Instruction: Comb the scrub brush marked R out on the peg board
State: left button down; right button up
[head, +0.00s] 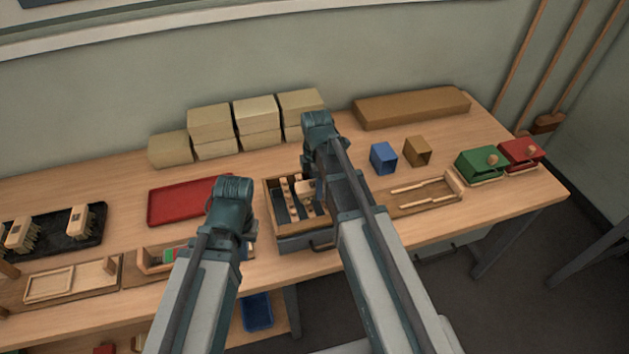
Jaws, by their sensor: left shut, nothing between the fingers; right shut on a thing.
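My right gripper (320,168) is over the wooden box in the middle of the bench, its fingers mostly hidden by its own arm. It is shut on a pale wooden scrub brush (304,187), of which only a part shows; I cannot read any mark on it. The brush is at the peg board (284,197), a frame with rows of pale pegs; whether bristles touch pegs I cannot tell. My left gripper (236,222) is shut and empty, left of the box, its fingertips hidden. Two more brushes (22,234) (80,220) lie on a black tray (52,243) at the left.
A red tray (180,202) lies behind my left gripper. Beige blocks (210,123) are stacked at the back.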

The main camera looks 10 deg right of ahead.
jog(key=shift+s, duration=1.2)
jog(key=shift+w, duration=2.1)
jog(key=w, duration=0.4)
jog(key=shift+a+f, duration=0.1)
jog(key=shift+s, duration=0.1)
